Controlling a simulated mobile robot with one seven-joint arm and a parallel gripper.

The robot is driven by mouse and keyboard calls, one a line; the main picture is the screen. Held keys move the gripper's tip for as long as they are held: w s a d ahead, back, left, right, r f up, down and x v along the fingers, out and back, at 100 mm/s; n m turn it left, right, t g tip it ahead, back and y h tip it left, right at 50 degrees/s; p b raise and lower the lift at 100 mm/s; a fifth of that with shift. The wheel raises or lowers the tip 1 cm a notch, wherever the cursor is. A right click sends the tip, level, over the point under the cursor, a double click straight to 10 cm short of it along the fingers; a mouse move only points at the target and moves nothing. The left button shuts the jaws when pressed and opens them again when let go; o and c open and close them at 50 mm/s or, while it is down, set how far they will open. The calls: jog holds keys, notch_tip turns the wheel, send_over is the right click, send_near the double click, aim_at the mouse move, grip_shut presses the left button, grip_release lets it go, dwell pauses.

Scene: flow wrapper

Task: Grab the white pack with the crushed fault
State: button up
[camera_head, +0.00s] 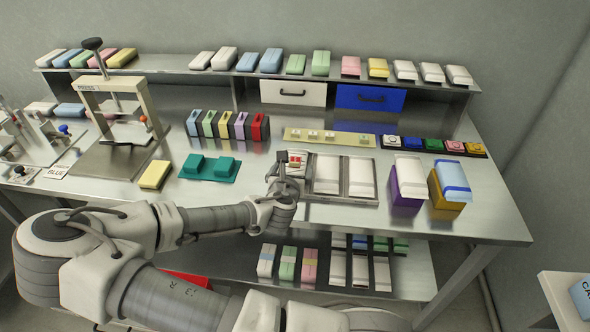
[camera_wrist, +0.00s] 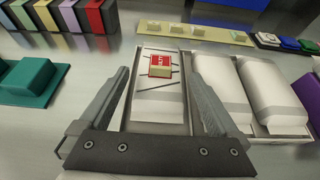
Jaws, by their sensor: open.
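A white pack (camera_wrist: 157,106) with dark crease-like lines and a red-and-cream label (camera_wrist: 161,66) on top lies in the left slot of a metal tray (camera_wrist: 268,131). It also shows in the head view at the tray's left end, partly hidden by my gripper (camera_head: 287,181). In the wrist view my gripper (camera_wrist: 163,102) is open, with one finger on each side of this pack. I cannot tell whether the fingers touch it. Two plain white packs (camera_head: 327,174) (camera_head: 361,178) lie to its right in the same tray.
A strip with small blocks (camera_head: 347,138) lies behind.

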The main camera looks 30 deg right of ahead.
aim_at(295, 163)
jog(key=shift+b+x, duration=0.4)
jog(key=shift+x, duration=2.55)
jog(key=c, duration=1.2)
